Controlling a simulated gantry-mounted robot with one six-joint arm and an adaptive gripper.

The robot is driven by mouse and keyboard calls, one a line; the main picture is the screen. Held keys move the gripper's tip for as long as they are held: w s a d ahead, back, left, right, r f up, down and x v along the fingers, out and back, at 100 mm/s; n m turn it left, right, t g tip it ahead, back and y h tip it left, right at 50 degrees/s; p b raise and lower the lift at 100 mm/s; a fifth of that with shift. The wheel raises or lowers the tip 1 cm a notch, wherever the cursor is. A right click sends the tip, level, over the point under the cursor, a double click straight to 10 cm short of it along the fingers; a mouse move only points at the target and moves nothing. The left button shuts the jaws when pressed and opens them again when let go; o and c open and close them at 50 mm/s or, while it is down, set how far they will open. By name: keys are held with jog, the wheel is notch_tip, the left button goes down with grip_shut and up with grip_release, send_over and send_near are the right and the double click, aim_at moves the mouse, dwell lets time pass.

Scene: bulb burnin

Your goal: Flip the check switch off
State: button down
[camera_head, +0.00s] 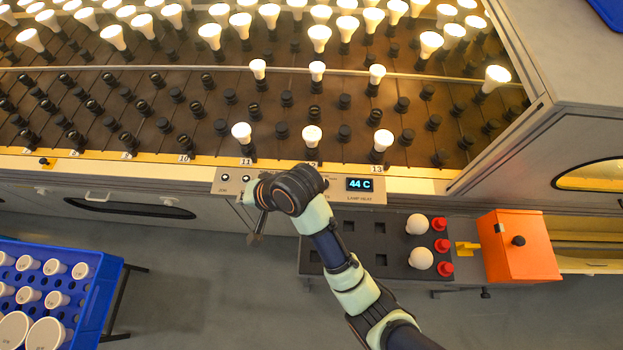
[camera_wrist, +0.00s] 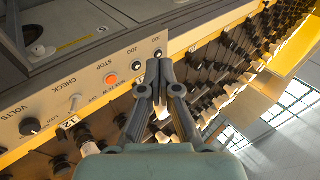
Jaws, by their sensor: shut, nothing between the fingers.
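The check switch (camera_wrist: 75,102) is a small metal toggle on the grey control panel (camera_wrist: 55,88) in the wrist view. It sits beside the printed word CHECK, with an OFF mark close by. I cannot tell for sure which way its lever is thrown. My gripper (camera_wrist: 160,68) is shut and empty, its fingertips near the jog buttons at the other end of the panel, apart from the switch. In the head view my gripper (camera_head: 257,238) hangs at the front of the panel (camera_head: 225,184), and my wrist hides the panel's middle, including the switch.
An orange stop button (camera_wrist: 110,80) and a volts knob (camera_wrist: 30,126) flank the switch. A lamp heat display (camera_head: 360,185) reads 44 C. Bulb rack (camera_head: 300,85) lies behind. A black tray (camera_head: 310,256), orange box (camera_head: 518,246) and blue crate (camera_head: 105,275) stand in front.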

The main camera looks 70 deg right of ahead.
jog(key=s+d+f+m+y, duration=0.1)
jog(key=s+d+f+m, duration=0.2)
jog(key=s+d+m, duration=0.5)
jog(key=s+d+f+m+y+p, duration=0.1)
jog(key=s+d+f+m, duration=0.3)
jog(key=s+d+m, duration=0.4)
jog(key=shift+s+d+m+t, duration=0.35)
jog(key=shift+d+m, duration=0.45)
jog(key=shift+d, duration=0.3)
jog(key=shift+f, duration=0.1)
jog(key=b+x, duration=0.4)
jog(key=x, duration=0.4)
jog(key=shift+w+a+f, duration=0.1)
jog(key=shift+a+f, duration=0.15)
jog(key=shift+f, duration=0.2)
jog(key=shift+w+a+f, duration=0.1)
jog(key=shift+w+f, duration=0.2)
jog(key=shift+w, duration=0.15)
jog(key=shift+r, duration=0.1)
